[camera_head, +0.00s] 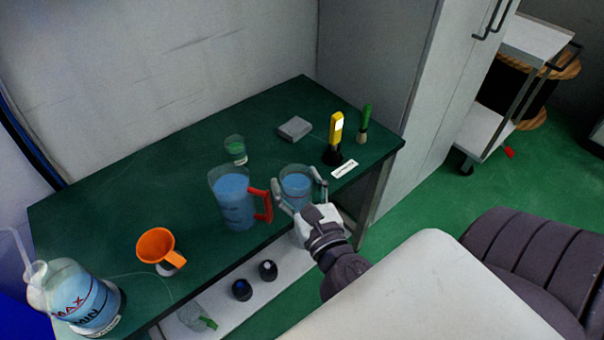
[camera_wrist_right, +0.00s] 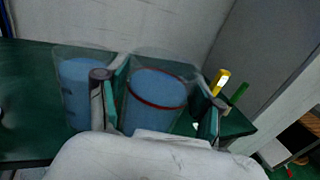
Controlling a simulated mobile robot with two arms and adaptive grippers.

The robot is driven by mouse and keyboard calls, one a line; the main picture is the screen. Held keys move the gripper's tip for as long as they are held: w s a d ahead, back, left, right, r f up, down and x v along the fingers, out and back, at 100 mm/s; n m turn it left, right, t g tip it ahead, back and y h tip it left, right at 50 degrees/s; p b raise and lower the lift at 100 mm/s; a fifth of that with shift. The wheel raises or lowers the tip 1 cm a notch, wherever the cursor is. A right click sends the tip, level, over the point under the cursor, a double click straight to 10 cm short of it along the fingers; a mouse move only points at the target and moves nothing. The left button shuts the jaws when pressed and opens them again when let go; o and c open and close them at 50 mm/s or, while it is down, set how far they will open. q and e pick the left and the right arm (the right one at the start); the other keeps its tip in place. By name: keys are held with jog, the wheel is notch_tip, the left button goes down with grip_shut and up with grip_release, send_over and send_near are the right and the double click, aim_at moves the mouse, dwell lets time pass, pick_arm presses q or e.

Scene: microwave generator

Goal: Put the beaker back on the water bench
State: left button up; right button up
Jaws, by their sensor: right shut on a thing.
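A clear beaker with blue liquid (camera_head: 297,186) is at the front edge of the green water bench (camera_head: 110,190). It also shows in the right wrist view (camera_wrist_right: 155,100), upright, with a red ring around it. My right gripper (camera_head: 298,193) is shut on this beaker, one finger on each side; both fingers show in the wrist view (camera_wrist_right: 157,106). The gripper hides part of the beaker's lower end, so I cannot tell whether its base touches the bench. My left gripper is not in view.
Close left of the beaker stands a blue-filled jug (camera_head: 232,200) with a red handle (camera_head: 263,204). Behind are a small glass (camera_head: 235,149), a grey block (camera_head: 294,128), a yellow device (camera_head: 336,130) and a green-handled brush (camera_head: 365,122). An orange funnel (camera_head: 155,245) and wash bottle (camera_head: 78,295) stand left.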

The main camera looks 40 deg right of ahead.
jog(key=w+d+m+g+h+b, duration=0.1)
jog(key=d+m+g+h+b, duration=0.15)
jog(key=d+m+h, duration=0.4)
jog(key=shift+n+g+h, duration=0.45)
jog(key=shift+g+h, duration=0.2)
jog(key=shift+g, duration=0.1)
jog(key=shift+w+d+f+b, duration=0.15)
jog(key=shift+w+d+f, duration=0.25)
jog(key=shift+w+f, duration=1.55)
jog(key=shift+w+d+f+b, duration=0.1)
jog(key=shift+w+d+f, duration=0.25)
jog(key=shift+w+f, duration=1.6)
jog(key=shift+w+d+f+b, duration=0.15)
jog(key=shift+w+d+f, duration=0.25)
jog(key=shift+w+f, duration=1.55)
jog(key=o, duration=0.9)
jog(key=shift+f, duration=0.15)
jog(key=shift+c, duration=0.2)
jog(key=shift+o, duration=0.9)
